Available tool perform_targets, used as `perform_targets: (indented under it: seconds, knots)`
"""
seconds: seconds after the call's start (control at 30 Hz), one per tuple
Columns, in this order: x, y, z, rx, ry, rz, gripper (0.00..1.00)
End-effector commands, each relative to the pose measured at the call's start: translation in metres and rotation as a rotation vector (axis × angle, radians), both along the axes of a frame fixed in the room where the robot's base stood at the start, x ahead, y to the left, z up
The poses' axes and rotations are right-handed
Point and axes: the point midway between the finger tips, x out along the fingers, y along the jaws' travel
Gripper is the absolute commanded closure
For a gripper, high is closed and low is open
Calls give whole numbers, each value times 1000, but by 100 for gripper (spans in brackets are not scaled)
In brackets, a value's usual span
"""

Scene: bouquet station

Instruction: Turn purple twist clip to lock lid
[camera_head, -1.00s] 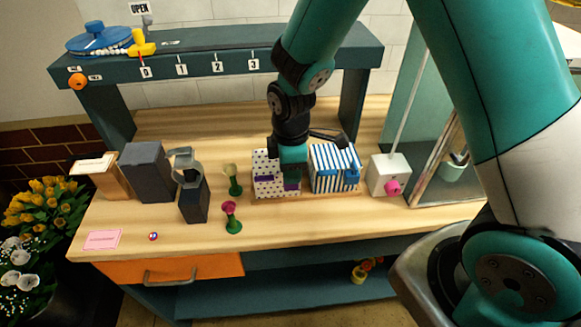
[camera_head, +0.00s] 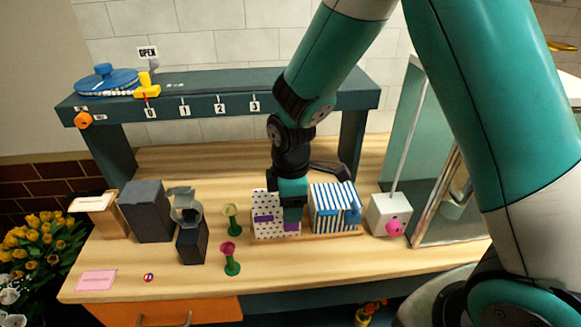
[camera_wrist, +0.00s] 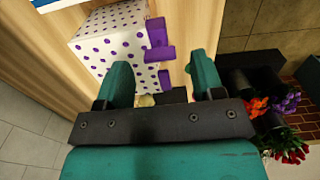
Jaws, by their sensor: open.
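A white box with purple dots (camera_head: 275,231) stands on the wooden bench; it also shows in the wrist view (camera_wrist: 108,41). Purple clip parts sit on its side: one piece (camera_head: 264,219) on the left and another (camera_head: 292,227) lower right, below my gripper. In the wrist view the upper purple piece (camera_wrist: 157,33) and a smaller lower one (camera_wrist: 164,79) jut from the box edge. My gripper (camera_wrist: 163,75) is open, its fingers apart and empty, with the lower purple piece showing between them. In the head view my gripper (camera_head: 292,212) covers part of the box's front.
A blue-striped box (camera_head: 335,207) stands close on the right, and a white cube with a pink knob (camera_head: 389,214) beyond it. Green stands (camera_head: 231,259) and a dark grinder-like block (camera_head: 191,242) are on the left. The front bench strip is mostly clear.

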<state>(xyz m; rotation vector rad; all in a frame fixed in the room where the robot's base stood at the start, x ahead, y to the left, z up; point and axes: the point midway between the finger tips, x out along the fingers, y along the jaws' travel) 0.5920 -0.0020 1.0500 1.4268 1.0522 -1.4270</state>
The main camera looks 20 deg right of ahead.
Motion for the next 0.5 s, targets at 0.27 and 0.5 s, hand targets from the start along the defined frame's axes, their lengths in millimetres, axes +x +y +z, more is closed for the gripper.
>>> perform_targets:
  seconds: [0.27, 0.5]
  knots:
    - [1, 0, 70, 2, -9, 0, 38]
    - [0, 0, 124, 1, -6, 1, 38]
